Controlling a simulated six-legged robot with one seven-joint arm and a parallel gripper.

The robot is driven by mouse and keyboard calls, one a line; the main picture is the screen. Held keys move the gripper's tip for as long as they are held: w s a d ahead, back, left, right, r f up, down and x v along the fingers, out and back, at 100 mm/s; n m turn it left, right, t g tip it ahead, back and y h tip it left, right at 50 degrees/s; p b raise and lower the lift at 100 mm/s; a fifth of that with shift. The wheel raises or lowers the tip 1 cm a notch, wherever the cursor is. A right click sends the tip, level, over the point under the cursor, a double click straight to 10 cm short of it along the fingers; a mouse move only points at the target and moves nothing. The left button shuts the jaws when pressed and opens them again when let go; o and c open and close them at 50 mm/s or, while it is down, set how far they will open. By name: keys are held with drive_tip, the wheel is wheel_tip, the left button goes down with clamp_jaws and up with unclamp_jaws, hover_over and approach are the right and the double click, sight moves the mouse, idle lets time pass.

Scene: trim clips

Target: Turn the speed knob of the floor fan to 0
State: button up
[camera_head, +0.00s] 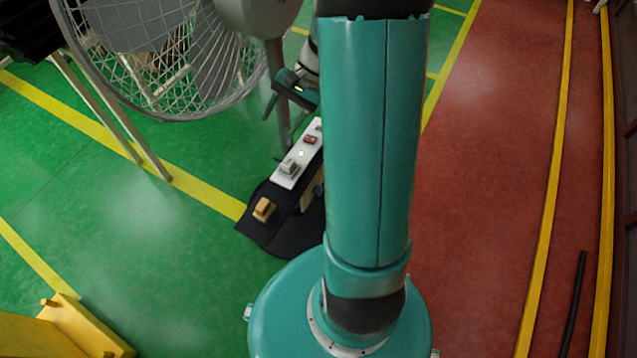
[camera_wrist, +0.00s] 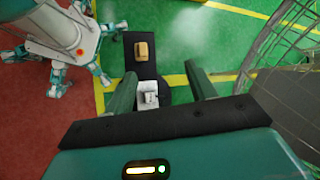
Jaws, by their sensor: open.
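The floor fan (camera_head: 205,62) stands at the upper left in the head view, with a round wire cage. A white control panel (camera_head: 282,182) sits on its dark base. A raised grey knob (camera_head: 288,166), likely the speed knob, is at the panel's near end; its setting is too small to read. In the wrist view the knob (camera_wrist: 151,98) shows between the fingers of my gripper (camera_wrist: 160,72). My gripper is open and empty above the panel; whether it touches the knob cannot be told. My arm hides part of the panel's right side.
A red switch (camera_head: 310,139) is farther up the panel. A tan block (camera_head: 263,208) sits on the base's near end. The wire cage (camera_wrist: 290,100) is close on the right in the wrist view. A yellow object (camera_head: 70,325) is at lower left. The green floor on the left is mostly clear.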

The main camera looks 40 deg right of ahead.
drive_tip(key=s+d+f+m+t+y, duration=0.25)
drive_tip(key=d+f+m+t, duration=0.35)
drive_tip(key=f, duration=0.6)
drive_tip(key=s+d+f+m+t+y, duration=0.1)
drive_tip(key=s+d+f+m+y, duration=0.3)
drive_tip(key=d+f, duration=0.7)
drive_tip(key=m+t+h, duration=0.8)
drive_tip(key=m+t, duration=0.1)
drive_tip(key=m, duration=0.2)
approach(318, 191)
drive_tip(key=f+x, duration=0.1)
drive_tip(key=x, duration=0.7)
drive_tip(key=shift+w+d+f, duration=0.3)
drive_tip(key=shift+f, duration=0.1)
drive_tip(key=c, duration=1)
